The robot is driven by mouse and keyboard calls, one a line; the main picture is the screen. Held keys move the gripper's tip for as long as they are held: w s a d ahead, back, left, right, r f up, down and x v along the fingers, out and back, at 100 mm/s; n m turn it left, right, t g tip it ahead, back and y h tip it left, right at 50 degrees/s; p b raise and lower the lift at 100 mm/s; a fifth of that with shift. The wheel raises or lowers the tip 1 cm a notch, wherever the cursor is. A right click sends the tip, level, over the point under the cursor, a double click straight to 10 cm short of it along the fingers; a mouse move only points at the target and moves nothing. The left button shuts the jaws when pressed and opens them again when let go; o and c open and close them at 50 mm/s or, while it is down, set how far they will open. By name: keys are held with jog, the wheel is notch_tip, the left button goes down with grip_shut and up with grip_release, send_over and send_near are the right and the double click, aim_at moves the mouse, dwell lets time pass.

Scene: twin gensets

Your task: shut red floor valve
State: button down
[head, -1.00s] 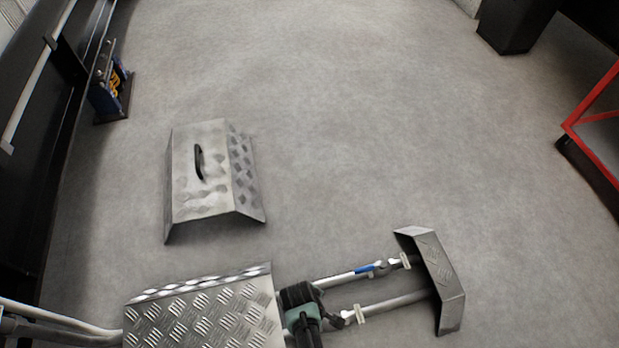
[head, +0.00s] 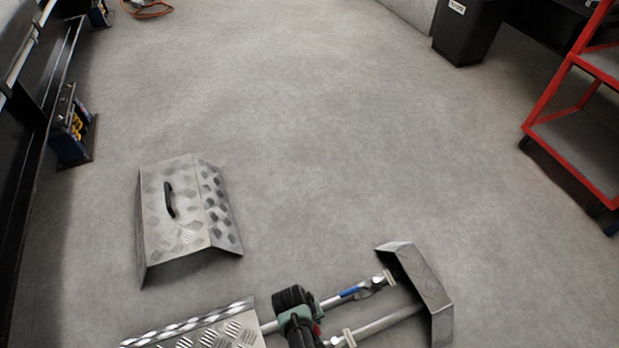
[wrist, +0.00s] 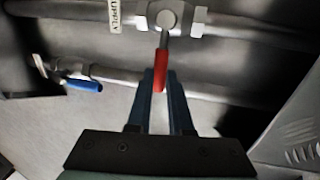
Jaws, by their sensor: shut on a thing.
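In the wrist view the red lever (wrist: 161,70) of the floor valve (wrist: 166,20) stands between the blue-grey fingers of my gripper (wrist: 160,82), which are shut on it. The lever looks crosswise to its grey pipe (wrist: 235,27). A white tag (wrist: 115,15) marked SUPPLY hangs on this pipe. A second valve with a blue lever (wrist: 84,86) sits on the neighbouring pipe, its lever along the pipe. In the head view my gripper (head: 300,320) is low in the picture, over the pipes. The blue lever (head: 354,291) shows to its right. My gripper mostly hides the red valve there.
A loose cover with a black handle (head: 180,215) rests on the floor. A red cart (head: 570,165) and black bin (head: 465,32) stand at right. The middle floor is clear.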

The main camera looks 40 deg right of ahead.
jog(key=shift+d, duration=0.1)
dwell(0.4)
jog(key=c, duration=0.8)
grip_release()
jog(key=shift+r, duration=0.1)
jog(key=r+p, duration=0.3)
jog(key=r, duration=0.1)
jog(key=a+r+p, duration=0.1)
jog(key=r+p, duration=0.2)
jog(key=r, duration=0.1)
jog(key=a+r+p, duration=0.1)
jog(key=r+p, duration=0.2)
jog(key=r, duration=0.1)
jog(key=shift+w+a+r+p, duration=0.25)
jog(key=shift+w+p, duration=0.1)
jog(key=shift+p, duration=0.05)
